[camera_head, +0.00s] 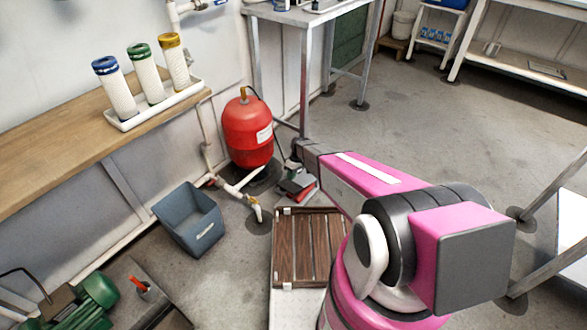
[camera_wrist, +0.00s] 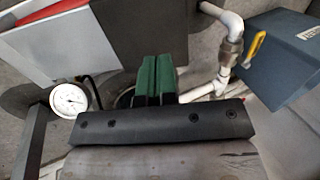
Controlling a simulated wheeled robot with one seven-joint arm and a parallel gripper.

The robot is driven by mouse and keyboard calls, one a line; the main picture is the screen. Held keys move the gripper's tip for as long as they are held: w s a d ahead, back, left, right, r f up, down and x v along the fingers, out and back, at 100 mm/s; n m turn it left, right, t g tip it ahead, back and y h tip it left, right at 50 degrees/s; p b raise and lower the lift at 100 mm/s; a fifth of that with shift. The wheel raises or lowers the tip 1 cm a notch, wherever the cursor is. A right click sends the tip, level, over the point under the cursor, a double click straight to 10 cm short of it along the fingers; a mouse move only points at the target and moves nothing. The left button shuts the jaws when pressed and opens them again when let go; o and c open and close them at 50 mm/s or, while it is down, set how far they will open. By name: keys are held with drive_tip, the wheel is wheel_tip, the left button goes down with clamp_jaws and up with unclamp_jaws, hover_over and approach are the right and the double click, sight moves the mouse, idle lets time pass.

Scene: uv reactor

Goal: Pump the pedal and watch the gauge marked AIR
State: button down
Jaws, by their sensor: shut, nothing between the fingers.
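The foot pump with its red and grey pedal (camera_head: 297,186) is on the floor in front of the red tank. In the wrist view a broad grey plate with a red edge (camera_wrist: 75,42), likely the pedal, fills the upper left. My gripper (camera_wrist: 156,72) shows there as two green fingers pressed together, empty, to the right of the plate. I cannot tell whether they touch it. A round white-faced gauge (camera_wrist: 68,99) is at the left, below the plate. Its marking and needle reading are too small to read. In the head view my arm hides most of the gripper.
The red tank (camera_head: 248,130) stands behind the pump by the wall. White piping with a yellow valve handle (camera_wrist: 257,45) runs beside it. A blue-grey bin (camera_head: 190,220) is to the left. A wooden slatted platform (camera_head: 300,245) lies in front. Open floor (camera_head: 430,120) spreads at the right.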

sight(288, 186)
drive_tip(key=shift+x, duration=2.15)
drive_tip(key=shift+s+a+f, duration=0.1)
drive_tip(key=shift+f, duration=0.05)
drive_tip(key=shift+s+a+f+t+h, duration=0.3)
drive_tip(key=shift+s+f+t+h, duration=0.1)
drive_tip(key=shift+f, duration=1.15)
drive_tip(key=shift+s+a+f+t+h, duration=0.3)
drive_tip(key=shift+s+f+t, duration=0.1)
drive_tip(key=shift+f, duration=1.1)
drive_tip(key=shift+s+a+f+t+h, duration=0.3)
drive_tip(key=shift+s+f, duration=0.15)
drive_tip(key=shift+f, duration=1.1)
drive_tip(key=r, duration=1.5)
drive_tip(key=shift+w+d+r, duration=0.15)
drive_tip(key=shift+w+r, duration=0.1)
